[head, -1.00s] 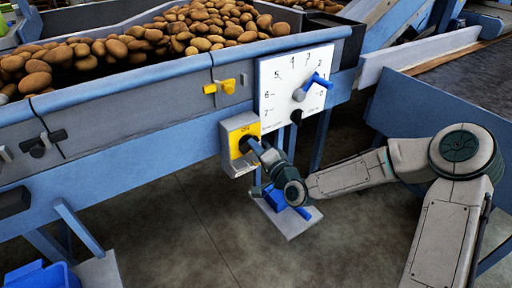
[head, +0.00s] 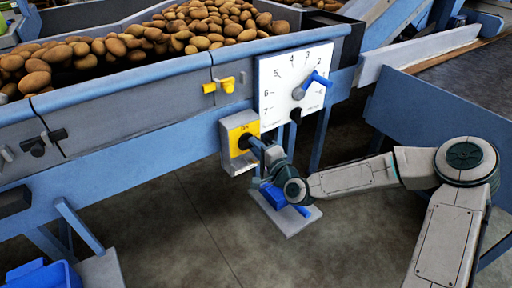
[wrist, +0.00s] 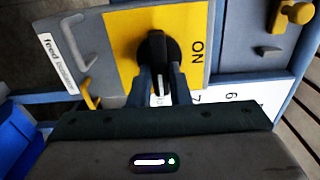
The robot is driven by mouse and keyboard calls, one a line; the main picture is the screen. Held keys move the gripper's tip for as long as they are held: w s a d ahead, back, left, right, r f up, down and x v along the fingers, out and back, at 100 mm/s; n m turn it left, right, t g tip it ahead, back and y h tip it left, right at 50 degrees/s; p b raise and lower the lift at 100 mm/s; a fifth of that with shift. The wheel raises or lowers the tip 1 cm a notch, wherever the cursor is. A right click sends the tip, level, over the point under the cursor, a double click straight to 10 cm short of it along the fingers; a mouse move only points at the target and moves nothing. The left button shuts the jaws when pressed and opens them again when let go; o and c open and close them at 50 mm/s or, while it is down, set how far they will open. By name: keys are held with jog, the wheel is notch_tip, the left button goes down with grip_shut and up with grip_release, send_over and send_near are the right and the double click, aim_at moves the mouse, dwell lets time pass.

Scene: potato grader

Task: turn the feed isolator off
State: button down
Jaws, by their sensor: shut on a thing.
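The feed isolator is a grey box with a yellow plate (head: 233,138) on the side of the blue machine frame. It also shows in the wrist view, with its yellow plate (wrist: 120,22) marked ON to the right of the knob and a "feed isolator" label (wrist: 60,62) at the left. Its black knob (wrist: 158,48) has a bar handle upright in the wrist picture, crosswise to the ON side. My gripper (wrist: 161,80) is shut on the knob handle, one finger on each side. In the head view my gripper (head: 257,146) reaches the plate from the lower right and hides most of the knob.
A white numbered dial panel (head: 292,85) with a blue lever (head: 317,78) stands just above and right. A yellow latch (head: 218,86) is above the isolator. A blue device on a grey plate (head: 288,222) lies below my wrist. Open floor (head: 180,240) lies in front.

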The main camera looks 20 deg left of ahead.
jog(key=shift+f, duration=0.1)
jog(key=c, duration=1.4)
grip_release()
jog(key=shift+o, duration=0.2)
jog(key=p+v, duration=0.1)
jog(key=v, duration=1.3)
jog(key=shift+a, duration=0.1)
